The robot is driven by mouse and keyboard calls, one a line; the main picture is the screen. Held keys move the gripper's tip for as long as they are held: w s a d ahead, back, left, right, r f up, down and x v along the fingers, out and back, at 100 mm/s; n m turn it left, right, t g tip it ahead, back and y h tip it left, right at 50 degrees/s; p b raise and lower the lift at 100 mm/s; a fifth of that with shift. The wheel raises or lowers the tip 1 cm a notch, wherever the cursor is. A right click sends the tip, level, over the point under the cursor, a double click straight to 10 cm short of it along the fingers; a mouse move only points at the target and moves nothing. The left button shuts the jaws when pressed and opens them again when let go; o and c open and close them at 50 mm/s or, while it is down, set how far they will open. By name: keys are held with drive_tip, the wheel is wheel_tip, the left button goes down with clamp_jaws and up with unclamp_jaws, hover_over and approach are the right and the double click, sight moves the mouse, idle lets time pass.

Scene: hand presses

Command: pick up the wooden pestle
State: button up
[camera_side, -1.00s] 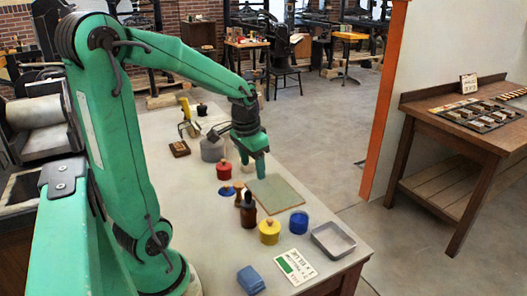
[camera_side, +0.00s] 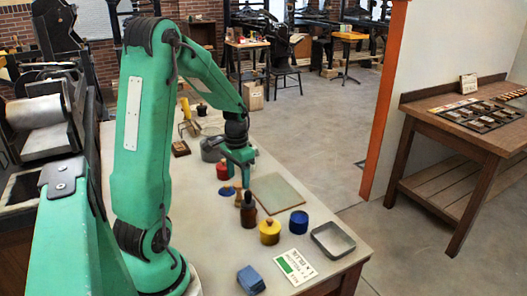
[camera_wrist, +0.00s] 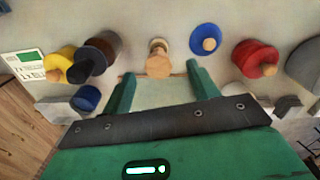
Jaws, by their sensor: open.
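The wooden pestle (camera_side: 238,196) stands on the table between the dark brown bottle (camera_side: 248,212) and the blue disc with a wooden knob (camera_side: 226,191). In the wrist view the pestle (camera_wrist: 158,62) shows its tan, faceted end towards the camera, with a paler round part behind it. My gripper (camera_side: 242,180) is open and empty, close to the pestle in the side view. In the wrist view my gripper's two green fingers (camera_wrist: 160,73) are apart, and the pestle lies between and just beyond their tips. I cannot tell whether either finger touches it.
A red jar (camera_side: 224,171) stands behind, and a yellow jar (camera_side: 269,231) and blue cup (camera_side: 298,221) stand in front to the right. A flat green-grey plate (camera_side: 280,192) lies to the right. A metal tray (camera_side: 332,239), card (camera_side: 296,266) and blue block (camera_side: 250,280) are near the front.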

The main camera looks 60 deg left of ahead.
sight(239, 184)
drive_tip(key=shift+f, duration=0.5)
drive_tip(key=shift+d+f, duration=0.1)
drive_tip(key=shift+f, duration=2.5)
drive_tip(key=c, duration=1.1)
